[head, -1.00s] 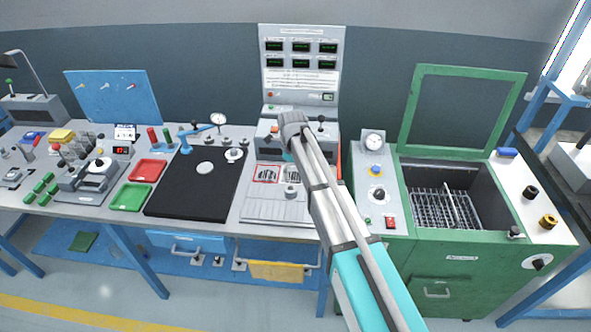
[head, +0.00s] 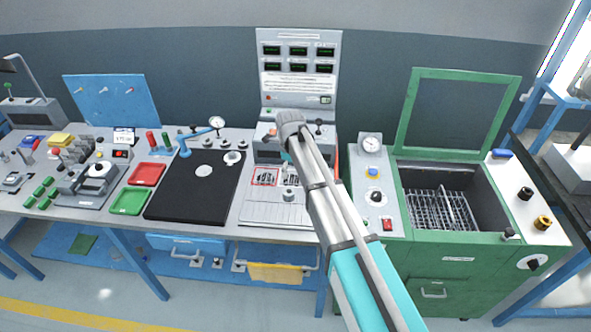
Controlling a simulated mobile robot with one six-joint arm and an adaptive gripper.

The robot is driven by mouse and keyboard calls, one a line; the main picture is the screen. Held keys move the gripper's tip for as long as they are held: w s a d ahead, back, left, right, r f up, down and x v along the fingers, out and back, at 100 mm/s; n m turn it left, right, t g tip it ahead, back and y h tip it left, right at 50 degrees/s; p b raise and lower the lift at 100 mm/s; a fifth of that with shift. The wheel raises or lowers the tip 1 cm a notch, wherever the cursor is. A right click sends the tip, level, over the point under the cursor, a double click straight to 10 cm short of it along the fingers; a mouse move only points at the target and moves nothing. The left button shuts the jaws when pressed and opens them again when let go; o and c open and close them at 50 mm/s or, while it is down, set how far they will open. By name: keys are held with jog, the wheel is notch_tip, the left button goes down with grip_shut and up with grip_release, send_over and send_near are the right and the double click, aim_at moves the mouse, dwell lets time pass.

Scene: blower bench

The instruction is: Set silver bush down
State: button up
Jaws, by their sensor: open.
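A short silver cylinder (head: 288,195), which looks like the silver bush, stands on the ribbed light-grey plate (head: 262,212) at the front of the bench. My arm reaches up from the lower right and bends down over this plate. My gripper (head: 287,178) is small and partly hidden by my own arm. It is open, just behind and above the silver cylinder in the picture. Whether its fingers touch the cylinder cannot be told.
A black mat (head: 183,205) lies left of the plate, with red (head: 146,174) and green (head: 129,201) trays beyond it. A grey display panel (head: 299,70) stands behind. The green open-lidded cabinet (head: 459,245) is on the right, close to my arm.

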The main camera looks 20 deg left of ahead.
jog(key=s+d+n, duration=0.2)
jog(key=d+n, duration=0.2)
jog(key=d, duration=0.8)
jog(key=s+d+n, duration=0.2)
jog(key=d+n, duration=0.3)
jog(key=d, duration=0.6)
jog(key=s+d+n, duration=0.5)
jog(key=s+d, duration=0.1)
jog(key=d, duration=0.4)
jog(key=s+d+n, duration=0.5)
jog(key=s+d, duration=0.1)
jog(key=d, duration=0.4)
jog(key=shift+d+n, duration=0.25)
jog(key=shift+n, duration=0.15)
